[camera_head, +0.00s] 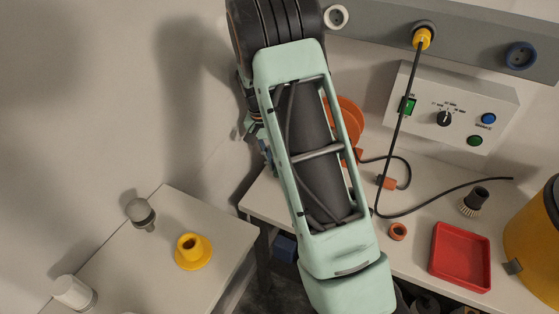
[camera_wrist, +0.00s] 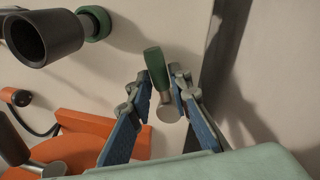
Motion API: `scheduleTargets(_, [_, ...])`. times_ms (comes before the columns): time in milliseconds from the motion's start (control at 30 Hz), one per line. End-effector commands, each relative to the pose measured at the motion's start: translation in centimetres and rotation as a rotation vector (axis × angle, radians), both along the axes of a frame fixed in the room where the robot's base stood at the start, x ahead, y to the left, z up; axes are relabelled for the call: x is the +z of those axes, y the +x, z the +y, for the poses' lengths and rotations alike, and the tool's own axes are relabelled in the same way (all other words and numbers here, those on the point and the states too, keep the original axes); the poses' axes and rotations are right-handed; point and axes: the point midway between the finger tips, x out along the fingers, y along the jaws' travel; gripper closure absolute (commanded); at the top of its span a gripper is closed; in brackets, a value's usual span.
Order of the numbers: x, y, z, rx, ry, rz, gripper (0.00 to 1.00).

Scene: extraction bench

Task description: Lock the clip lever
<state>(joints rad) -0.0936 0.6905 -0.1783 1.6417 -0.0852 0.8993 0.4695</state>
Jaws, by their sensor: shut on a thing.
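In the wrist view, a lever with a green grip (camera_wrist: 156,68) and a pale round metal end (camera_wrist: 168,112) lies between the blue pads of my gripper (camera_wrist: 160,90). It looks like the clip lever. My gripper is shut on it, with one finger on each side. An orange body (camera_wrist: 85,130) lies to the left of the fingers; how the lever joins it cannot be seen. In the head view, my pale green arm covers the lever and most of my gripper. Part of an orange thing (camera_head: 350,112) shows behind the arm.
In the wrist view, a dark hollow cylinder (camera_wrist: 45,38) with a green ring (camera_wrist: 96,22) is at upper left. In the head view, the right bench holds a red tray (camera_head: 460,258), a brush (camera_head: 475,200), a yellow container (camera_head: 535,240) and a black cable (camera_head: 400,130). A yellow flanged piece (camera_head: 193,252) stands on the left table.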

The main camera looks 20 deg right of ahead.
Motion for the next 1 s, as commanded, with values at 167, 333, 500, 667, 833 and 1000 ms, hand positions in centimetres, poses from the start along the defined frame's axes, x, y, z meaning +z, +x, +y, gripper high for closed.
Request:
scheduleTargets(167, [0.12, 0.25, 0.30, -0.054, 0.001, -0.003, 1.00])
scheduleTargets(333, [0.10, 0.29, 0.39, -0.074, 0.001, -0.003, 1.00])
scheduleTargets(500, [0.09, 0.31, 0.40, -0.077, 0.001, -0.003, 1.00])
scheduleTargets(667, [0.09, 0.33, 0.39, -0.076, 0.000, -0.003, 1.00])
scheduleTargets(833, [0.09, 0.32, 0.39, -0.075, 0.001, -0.003, 0.68])
scheduleTargets(1000, [0.05, 0.27, 0.36, -0.075, 0.000, -0.002, 0.65])
